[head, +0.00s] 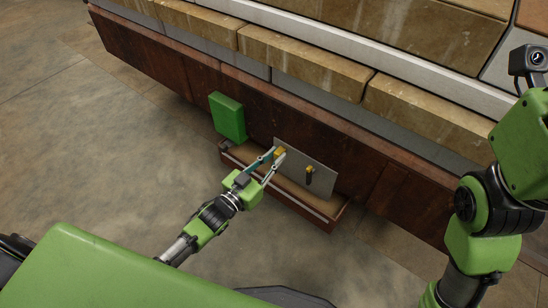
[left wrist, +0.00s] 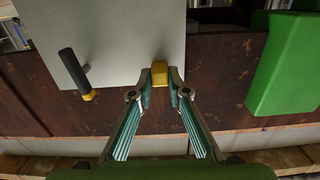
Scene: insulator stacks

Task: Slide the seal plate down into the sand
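The seal plate (head: 325,177) is a thin grey rectangle standing near upright against the rusty wall, over the brown trough (head: 330,220) of sand. A yellow block (head: 279,153) and a black handle with a yellow end (head: 310,175) are on its face. My left gripper (head: 272,158) has its fingers on both sides of the yellow block. In the left wrist view the fingertips (left wrist: 160,82) close on that block, with the plate (left wrist: 120,35) behind. I cannot tell whether the plate's lower edge touches the sand. My right gripper is out of view.
A green block (head: 228,117) stands at the trough's left end; it also shows in the left wrist view (left wrist: 285,65). The rusty wall (head: 150,62) with tan blocks above it runs behind the trough. The floor (head: 100,150) to the left is clear.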

